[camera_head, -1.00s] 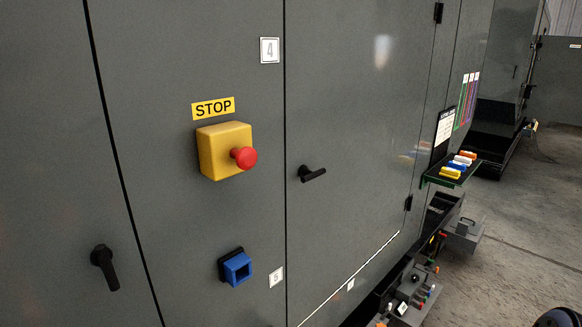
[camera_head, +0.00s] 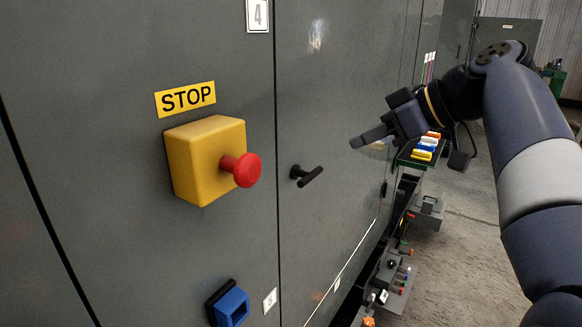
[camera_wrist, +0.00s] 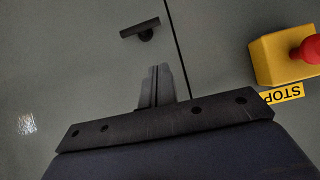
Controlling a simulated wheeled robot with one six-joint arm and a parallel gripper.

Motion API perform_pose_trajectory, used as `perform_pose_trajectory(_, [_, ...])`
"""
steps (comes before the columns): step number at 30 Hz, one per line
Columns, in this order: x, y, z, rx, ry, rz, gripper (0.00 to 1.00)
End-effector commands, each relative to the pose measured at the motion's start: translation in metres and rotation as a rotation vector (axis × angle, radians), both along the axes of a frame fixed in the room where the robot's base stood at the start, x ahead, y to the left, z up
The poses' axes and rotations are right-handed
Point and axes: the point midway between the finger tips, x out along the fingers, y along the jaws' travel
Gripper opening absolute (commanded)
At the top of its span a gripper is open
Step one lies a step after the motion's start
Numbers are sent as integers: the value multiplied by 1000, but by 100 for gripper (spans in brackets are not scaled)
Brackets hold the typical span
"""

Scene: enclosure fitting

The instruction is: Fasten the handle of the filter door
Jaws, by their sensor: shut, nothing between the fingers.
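A black T-shaped handle (camera_head: 306,175) stands out from the grey cabinet door (camera_head: 340,110), just right of a vertical door seam. It is tilted, its right end higher in the head view. In the wrist view the handle (camera_wrist: 140,27) lies ahead of the fingertips, left of the seam. My gripper (camera_head: 356,143) is shut and empty, to the right of the handle and a little higher in the head view. In the wrist view my gripper (camera_wrist: 157,70) points toward the door, apart from the handle. Whether this door is the filter door cannot be read.
A yellow box with a red stop button (camera_head: 238,168) juts out left of the seam, under a STOP label (camera_head: 185,98). A blue square socket (camera_head: 230,305) is below it. A shelf with coloured blocks (camera_head: 424,150) and low equipment (camera_head: 393,280) stand to the right.

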Motion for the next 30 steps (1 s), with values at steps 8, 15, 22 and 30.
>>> perform_pose_trajectory(8, [2,-1,7,-1,-28,26,0])
perform_pose_trajectory(15, [3,1,5,0,-26,24,0])
perform_pose_trajectory(22, [15,22,-10,1,-23,28,0])
perform_pose_trajectory(30, [43,63,-42,0,-21,27,0])
